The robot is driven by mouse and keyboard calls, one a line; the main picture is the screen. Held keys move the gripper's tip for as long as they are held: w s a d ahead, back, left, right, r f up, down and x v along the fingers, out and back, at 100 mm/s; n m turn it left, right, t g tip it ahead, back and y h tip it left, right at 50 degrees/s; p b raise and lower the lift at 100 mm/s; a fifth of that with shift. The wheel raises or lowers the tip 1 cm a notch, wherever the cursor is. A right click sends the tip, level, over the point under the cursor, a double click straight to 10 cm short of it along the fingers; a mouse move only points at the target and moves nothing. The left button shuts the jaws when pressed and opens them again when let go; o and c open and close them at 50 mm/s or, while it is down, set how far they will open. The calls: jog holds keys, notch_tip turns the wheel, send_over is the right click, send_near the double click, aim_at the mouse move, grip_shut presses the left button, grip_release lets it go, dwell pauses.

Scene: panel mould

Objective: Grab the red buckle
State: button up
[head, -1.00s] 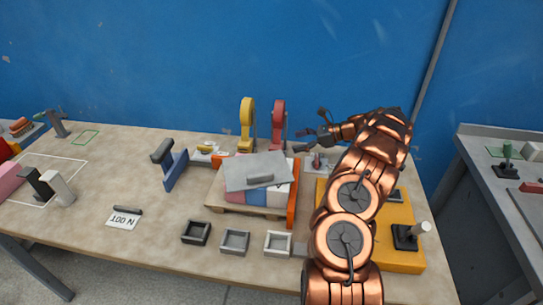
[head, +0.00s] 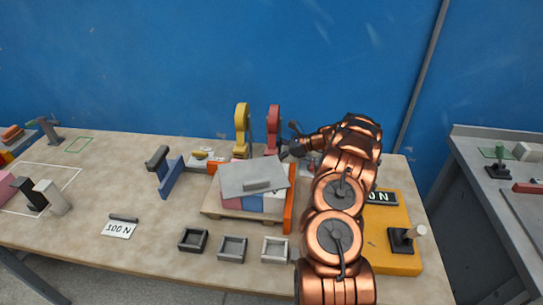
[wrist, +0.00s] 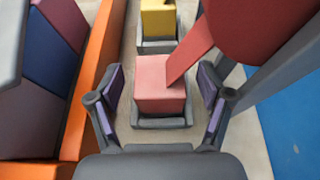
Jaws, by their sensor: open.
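The red buckle (wrist: 160,86) shows in the wrist view as a salmon-red block seated in a grey holder. A red strip slants from it up to a large red upright part (wrist: 265,28). My gripper (wrist: 162,92) is open, with one purple-padded finger on each side of the block and visible space between them. It holds nothing.
A yellow block (wrist: 158,20) sits in a similar holder beyond the red one. An orange wall (wrist: 97,75) runs close along the left of my gripper. The grey upright (wrist: 243,55) stands close on the right. The yellow upright (head: 242,128) stands left of the red one.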

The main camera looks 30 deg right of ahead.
jog(key=c, duration=1.3)
jog(key=shift+r, duration=0.15)
